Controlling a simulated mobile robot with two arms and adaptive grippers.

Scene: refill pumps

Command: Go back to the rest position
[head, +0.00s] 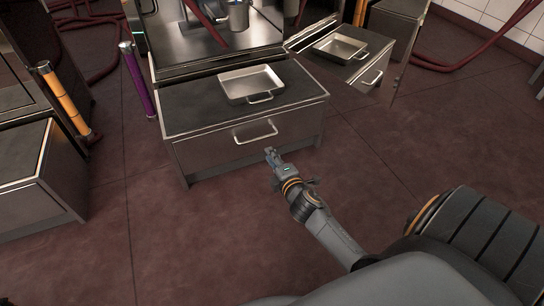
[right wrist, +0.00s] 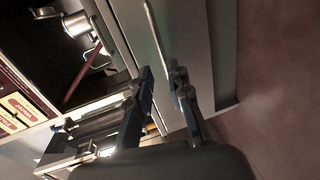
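My right gripper (head: 271,153) is in front of the low metal cabinet (head: 215,160), just below and right of its drawer handle (head: 255,132). In the right wrist view my right gripper (right wrist: 163,76) shows two fingers with a gap between them and nothing held. The handle (right wrist: 154,38) is beyond the fingertips there, and the gripper looks apart from it. The drawer looks closed. My left gripper is in neither view.
A metal tray (head: 250,84) sits on the cabinet top. A mirror-like panel (head: 345,50) stands to the right. An orange post (head: 68,103) and a purple post (head: 138,80) stand at left. Red floor (head: 145,240) is clear in front.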

